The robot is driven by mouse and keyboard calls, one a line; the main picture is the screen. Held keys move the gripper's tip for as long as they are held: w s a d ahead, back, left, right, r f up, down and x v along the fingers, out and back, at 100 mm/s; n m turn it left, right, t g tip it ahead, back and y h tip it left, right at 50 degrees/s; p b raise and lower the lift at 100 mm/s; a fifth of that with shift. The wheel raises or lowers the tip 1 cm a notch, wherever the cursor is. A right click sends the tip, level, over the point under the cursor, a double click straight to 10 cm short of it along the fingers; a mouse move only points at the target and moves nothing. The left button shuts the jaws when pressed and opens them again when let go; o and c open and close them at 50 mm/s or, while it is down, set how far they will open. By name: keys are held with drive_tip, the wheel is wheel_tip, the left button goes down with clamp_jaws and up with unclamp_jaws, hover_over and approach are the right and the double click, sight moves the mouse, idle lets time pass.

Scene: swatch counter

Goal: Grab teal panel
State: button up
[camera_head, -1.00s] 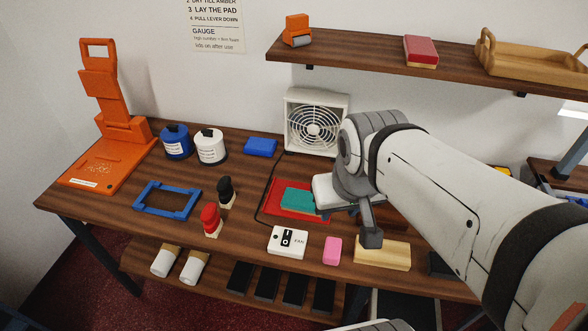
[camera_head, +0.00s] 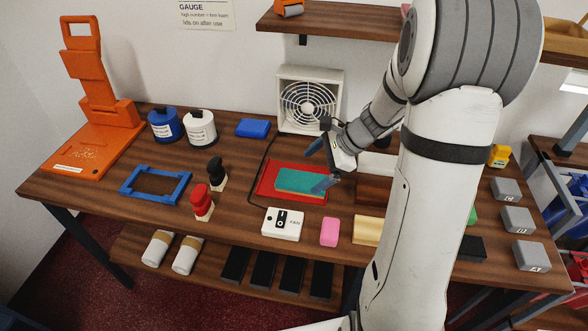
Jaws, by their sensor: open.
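The teal panel (camera_head: 298,181) is a flat teal slab with a pale lower layer. It lies on a red mat (camera_head: 266,190) in front of the white fan. My gripper (camera_head: 317,165) is open, with its two blue-grey fingers apart. It hangs over the right end of the panel from the upper right. The nearer finger overlaps the panel's right end in the picture; I cannot tell whether it touches. Nothing shows between the fingers.
The fan (camera_head: 311,98) stands close behind the panel. A white switch box (camera_head: 283,224) and a pink block (camera_head: 329,232) lie in front. A blue frame (camera_head: 156,183) and red stamp (camera_head: 202,203) are to the left. My arm hides much of the right side.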

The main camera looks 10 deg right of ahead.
sight(302, 179)
drive_tip(key=w+d+f+m, duration=0.1)
drive_tip(key=f, duration=0.1)
drive_tip(key=w+d+f+m+t, duration=0.1)
drive_tip(key=f+m, duration=0.1)
drive_tip(key=w+d+f+m+y, duration=0.1)
drive_tip(key=w+f, duration=0.1)
drive_tip(key=shift+m+b, duration=0.3)
drive_tip(key=shift+b, duration=0.1)
drive_tip(key=x, duration=0.5)
drive_tip(key=p+x, duration=0.1)
drive_tip(key=x, duration=0.1)
drive_tip(key=shift+w+a+f, duration=0.15)
drive_tip(key=shift+w+a, duration=0.15)
drive_tip(key=shift+w, duration=0.1)
drive_tip(key=shift+c, duration=0.2)
drive_tip(key=c, duration=1.1)
